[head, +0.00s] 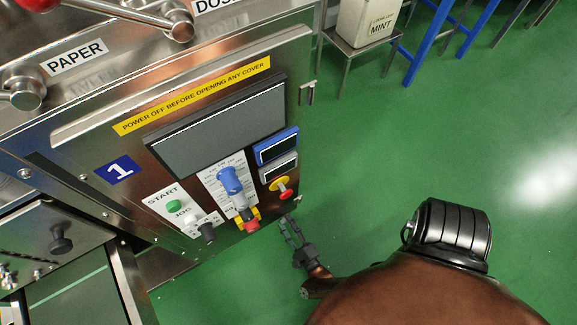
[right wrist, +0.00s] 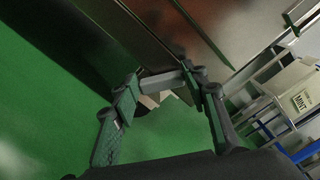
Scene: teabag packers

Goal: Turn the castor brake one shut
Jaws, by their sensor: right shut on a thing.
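My right gripper (head: 289,232) is low at the lower right corner of the steel machine marked 1 (head: 225,90). In the right wrist view its two dark fingers (right wrist: 160,86) stand apart at their bases and close in on a short grey bar (right wrist: 160,84) at the machine's underside. The bar looks like the castor brake, but its shape and angle are mostly hidden by the fingers. A small pale piece (right wrist: 152,100) shows just behind it. The castor wheel cannot be made out in either view. My left gripper is not in view.
The machine's panel carries a blue knob (head: 230,180), a green start button (head: 174,206) and a red stop button (head: 286,194) close above my right gripper. A MINT tin (head: 368,22) stands on a stool at the back. Green floor (head: 390,140) is open to the right.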

